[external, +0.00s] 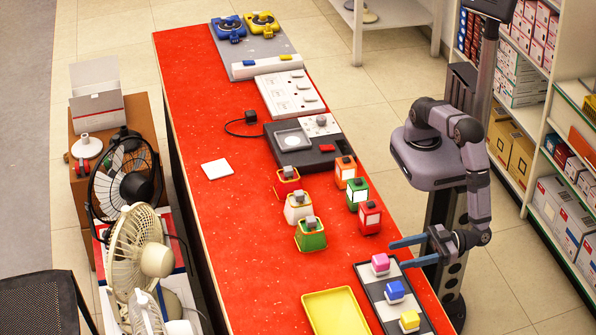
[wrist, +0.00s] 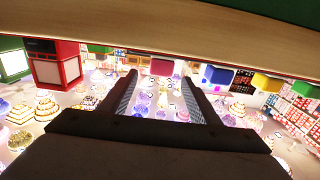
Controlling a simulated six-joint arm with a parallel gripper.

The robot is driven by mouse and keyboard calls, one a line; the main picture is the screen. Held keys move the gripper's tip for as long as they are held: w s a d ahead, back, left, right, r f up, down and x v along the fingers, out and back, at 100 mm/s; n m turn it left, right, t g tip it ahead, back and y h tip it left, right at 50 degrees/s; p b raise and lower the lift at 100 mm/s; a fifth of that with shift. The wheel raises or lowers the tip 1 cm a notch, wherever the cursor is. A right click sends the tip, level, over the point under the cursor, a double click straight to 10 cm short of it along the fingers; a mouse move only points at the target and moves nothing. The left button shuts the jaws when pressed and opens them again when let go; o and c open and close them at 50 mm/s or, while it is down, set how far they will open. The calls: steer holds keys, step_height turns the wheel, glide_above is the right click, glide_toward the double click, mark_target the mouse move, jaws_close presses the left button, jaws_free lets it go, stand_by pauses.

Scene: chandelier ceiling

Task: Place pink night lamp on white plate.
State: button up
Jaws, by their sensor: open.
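The white plate (external: 217,169) is a flat, empty square near the counter's left edge. My gripper (external: 397,253) is open and empty at the counter's right edge, its blue fingers pointing left near the pink lamp. In the wrist view, the pink lamp (wrist: 162,67) shows beyond and between the fingertips of my gripper (wrist: 160,76), not touching them as far as I can see.
A blue lamp (external: 394,290) and a yellow lamp (external: 409,320) share the tray. A yellow tray (external: 335,313) lies left of it. Counter around the plate is clear.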

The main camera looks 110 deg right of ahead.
mark_target(381, 258)
steer(key=shift+a+b, duration=0.1)
steer(key=shift+b, duration=0.25)
steer(key=shift+a+r+b, duration=0.1)
steer(key=shift+a+b, duration=0.15)
steer(key=shift+b, duration=0.65)
steer(key=shift+r, duration=0.35)
steer(key=shift+w+d+p, duration=0.1)
steer(key=shift+w+p, duration=0.5)
steer(key=shift+w, duration=1)
steer(key=shift+w+d+f+p, duration=0.1)
steer(key=shift+w+p, duration=0.25)
steer(key=shift+w, duration=0.7)
steer(key=shift+w+d+f+p, duration=0.1)
steer(key=shift+w+p, duration=0.2)
steer(key=shift+w, duration=0.7)
steer(key=shift+c, duration=0.7)
steer(key=c, duration=1.1)
steer(key=shift+r, duration=0.15)
